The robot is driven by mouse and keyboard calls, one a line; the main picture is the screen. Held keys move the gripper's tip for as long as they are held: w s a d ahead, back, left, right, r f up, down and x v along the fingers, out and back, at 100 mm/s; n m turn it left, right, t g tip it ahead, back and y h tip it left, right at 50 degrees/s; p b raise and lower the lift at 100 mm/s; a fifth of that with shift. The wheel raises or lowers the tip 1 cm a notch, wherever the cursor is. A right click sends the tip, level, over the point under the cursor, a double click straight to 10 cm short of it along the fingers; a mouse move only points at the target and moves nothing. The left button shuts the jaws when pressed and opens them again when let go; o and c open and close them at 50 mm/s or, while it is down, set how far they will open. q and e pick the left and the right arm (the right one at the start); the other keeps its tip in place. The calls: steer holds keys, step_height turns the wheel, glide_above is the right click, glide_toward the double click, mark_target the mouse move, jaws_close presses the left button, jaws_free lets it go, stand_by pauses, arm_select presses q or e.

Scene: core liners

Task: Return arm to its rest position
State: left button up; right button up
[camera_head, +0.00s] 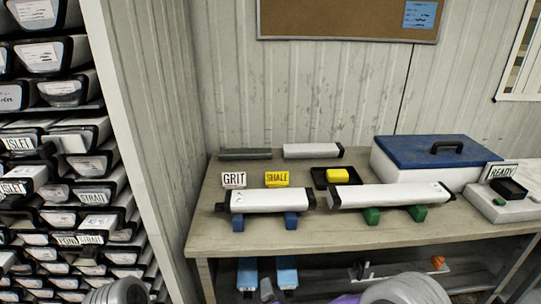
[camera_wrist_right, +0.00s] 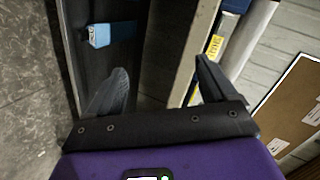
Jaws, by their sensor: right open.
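My right gripper (camera_wrist_right: 160,88) is open in the right wrist view, its two dark fingers spread wide with nothing between them. It is tilted relative to the bench (camera_head: 330,235), whose edge shows just beyond the fingers. In the head view, part of my right arm (camera_head: 405,290) shows at the bottom edge, in front of the bench. A grey rounded part of my left arm (camera_head: 115,291) shows at the bottom left. My left gripper is out of view.
White core liners (camera_head: 258,199) and (camera_head: 390,195) lie on blue and green supports on the bench. Behind are GRIT (camera_head: 234,180) and SHALE (camera_head: 277,180) signs and a blue-lidded box (camera_head: 435,152). A full rack (camera_head: 60,240) stands left. Blue-ended items (camera_head: 287,273) lie on the lower shelf.

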steer(key=s+d+f+n+g+p, duration=0.1)
steer(key=s+d+f+n+g, duration=0.15)
steer(key=f, duration=0.35)
steer(key=s+d+f+n+g+p, duration=0.2)
steer(key=s+d+f+g, duration=0.15)
steer(key=f, duration=0.25)
steer(key=s+d+f+n+g+y+p, duration=0.1)
steer(key=s+f+n+g, duration=0.1)
steer(key=s, duration=0.5)
steer(key=s+d+f+n+g+y+p, duration=0.1)
steer(key=s+d+f+n+g, duration=0.1)
steer(key=s, duration=0.5)
step_height(320, 180, down, 4)
steer(key=n+g, duration=0.1)
steer(key=g, duration=0.1)
steer(key=shift+r+g, duration=0.25)
steer(key=shift+g, duration=0.05)
steer(key=shift+s, duration=0.1)
